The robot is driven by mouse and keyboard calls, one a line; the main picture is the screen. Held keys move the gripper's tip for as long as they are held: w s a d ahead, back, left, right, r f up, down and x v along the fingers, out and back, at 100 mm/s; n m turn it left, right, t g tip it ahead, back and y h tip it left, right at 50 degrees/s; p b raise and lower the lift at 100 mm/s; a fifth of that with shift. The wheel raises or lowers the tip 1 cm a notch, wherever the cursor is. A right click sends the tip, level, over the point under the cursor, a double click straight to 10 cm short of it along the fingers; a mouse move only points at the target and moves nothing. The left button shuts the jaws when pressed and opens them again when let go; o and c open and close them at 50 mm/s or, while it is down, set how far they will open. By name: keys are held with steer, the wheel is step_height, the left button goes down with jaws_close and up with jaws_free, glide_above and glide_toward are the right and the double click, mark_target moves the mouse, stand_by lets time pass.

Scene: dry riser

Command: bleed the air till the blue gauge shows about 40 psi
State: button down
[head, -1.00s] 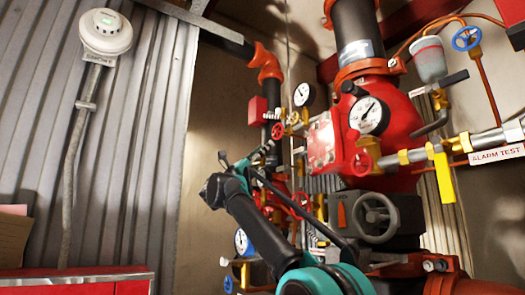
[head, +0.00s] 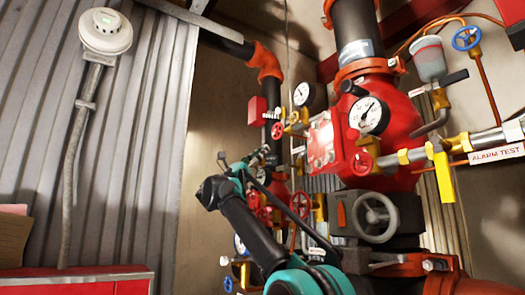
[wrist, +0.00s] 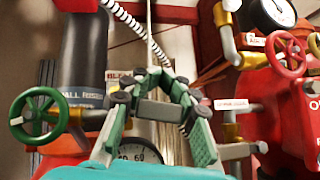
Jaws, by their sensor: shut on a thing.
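My gripper (head: 266,153) is at the red pipework left of the big red valve. In the wrist view its green-padded fingers (wrist: 153,74) come together near a partly hidden label (wrist: 118,78) that seems to read "BLEED". They are shut on a small part that the fingers mostly hide. A blue-rimmed gauge (head: 239,244) shows low in the head view, largely covered by my arm; its needle cannot be read. A white dial (wrist: 140,152) with a "60" shows below the fingers in the wrist view, partly covered; its rim colour and needle are unclear.
A green handwheel (wrist: 36,116) is left of my fingers; a red handwheel (wrist: 286,53) and a black-rimmed gauge (wrist: 272,12) are right. A large gauge (head: 369,115), a grey handwheel (head: 376,217) and a yellow lever (head: 444,175) crowd the right. The corrugated wall side is freer.

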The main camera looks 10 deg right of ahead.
steer(key=shift+m+g, duration=0.5)
steer(key=shift+f, duration=0.1)
steer(key=c, duration=1.1)
jaws_free()
steer(key=v, duration=0.7)
steer(key=shift+a, duration=0.2)
steer(key=shift+f, duration=0.2)
